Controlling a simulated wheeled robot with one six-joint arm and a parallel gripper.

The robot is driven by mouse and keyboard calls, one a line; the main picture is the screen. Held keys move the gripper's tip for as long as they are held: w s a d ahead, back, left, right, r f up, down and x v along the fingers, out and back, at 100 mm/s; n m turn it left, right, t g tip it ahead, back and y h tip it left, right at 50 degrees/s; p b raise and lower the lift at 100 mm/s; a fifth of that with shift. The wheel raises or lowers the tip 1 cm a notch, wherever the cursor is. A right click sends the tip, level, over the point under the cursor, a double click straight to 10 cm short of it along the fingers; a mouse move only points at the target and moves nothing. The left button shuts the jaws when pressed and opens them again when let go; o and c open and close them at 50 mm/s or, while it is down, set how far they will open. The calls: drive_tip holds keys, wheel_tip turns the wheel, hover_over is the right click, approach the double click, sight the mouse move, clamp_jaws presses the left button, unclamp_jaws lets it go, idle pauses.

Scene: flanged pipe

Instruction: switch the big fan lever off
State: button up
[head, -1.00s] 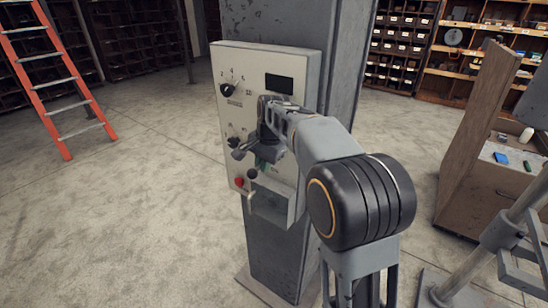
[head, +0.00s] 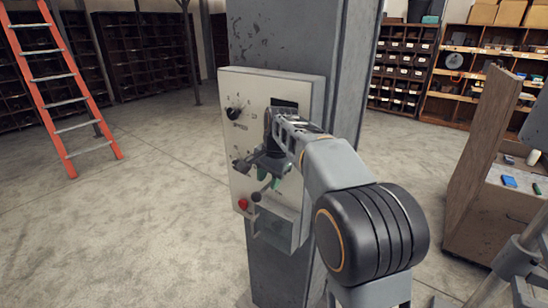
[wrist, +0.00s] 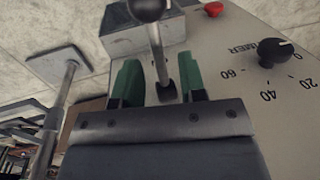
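The lever (wrist: 158,55) has a metal stem and a black ball knob; in the wrist view its knob is at the top edge and its foot sits on the panel. In the head view its knob (head: 256,197) shows low on the pale control panel (head: 246,90), beside the red button (head: 243,204); the lever slants down and outward. My gripper (wrist: 161,84) is open, with one green finger on each side of the stem near its foot and a gap visible on both sides. In the head view my gripper (head: 268,177) hides part of the panel.
The panel is on a grey column (head: 275,45). A SPEED knob (head: 233,113) is above, and a TIMER knob (wrist: 275,53) is beside the lever. A grey box (head: 280,226) juts out just below. Open floor lies left, with an orange ladder (head: 62,90).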

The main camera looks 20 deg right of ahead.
wheel_tip(320, 180, up, 10)
drive_tip(key=s+d, duration=0.1)
drive_tip(key=shift+s+d+r+p, duration=0.2)
drive_tip(key=shift+s+r+p, duration=0.05)
drive_tip(key=shift+p, duration=0.05)
